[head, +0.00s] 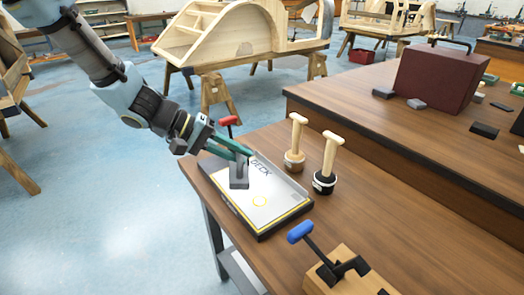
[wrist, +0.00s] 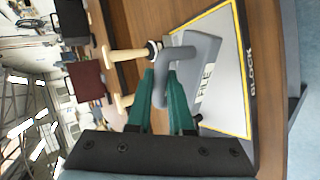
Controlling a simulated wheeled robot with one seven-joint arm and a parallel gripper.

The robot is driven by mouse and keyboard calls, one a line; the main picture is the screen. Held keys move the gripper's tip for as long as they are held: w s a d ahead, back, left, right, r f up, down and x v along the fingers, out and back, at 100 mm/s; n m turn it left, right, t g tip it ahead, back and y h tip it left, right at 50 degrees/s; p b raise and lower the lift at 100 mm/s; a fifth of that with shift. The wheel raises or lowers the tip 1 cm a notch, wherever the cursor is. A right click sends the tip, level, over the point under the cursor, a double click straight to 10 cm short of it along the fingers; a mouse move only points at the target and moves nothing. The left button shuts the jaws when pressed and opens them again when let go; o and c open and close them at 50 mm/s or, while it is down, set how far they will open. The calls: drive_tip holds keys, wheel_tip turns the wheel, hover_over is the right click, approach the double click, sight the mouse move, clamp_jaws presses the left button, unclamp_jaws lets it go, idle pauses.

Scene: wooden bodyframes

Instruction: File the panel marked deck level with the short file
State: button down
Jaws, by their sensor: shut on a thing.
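The panel (head: 285,205) is a pale plate with a yellow border and dark edge, lying at the near left of the wooden bench. Its lettering is partly hidden and reads like DECK; a yellow ring is on its face. My gripper (head: 242,155) has teal fingers shut on the grey handle of a short grey block file (head: 239,182). In the wrist view the fingers (wrist: 160,85) close around the curved handle, and the file (wrist: 203,60) shows the letters FILE. The file is over the panel's far left part; I cannot tell whether it touches. The panel edge (wrist: 250,70) reads BLOCK there.
Two wooden T-handled tools, one tan-based (head: 294,160) and one black-based (head: 324,182), stand right behind the panel. A blue-handled clamp (head: 301,232) on a wooden block stands in front. A red handle (head: 229,120) shows behind my gripper. A maroon case (head: 435,80) stands on the raised bench.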

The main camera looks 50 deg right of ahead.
drive_tip(key=s+d+r+m+g, duration=0.1)
drive_tip(key=s+d+r, duration=0.1)
drive_tip(key=s, duration=0.4)
wheel_tip(320, 180, down, 4)
drive_tip(key=shift+w+f+b, duration=0.1)
drive_tip(key=shift+f+b, duration=0.15)
drive_tip(key=shift+b, duration=0.9)
drive_tip(key=shift+d, duration=0.1)
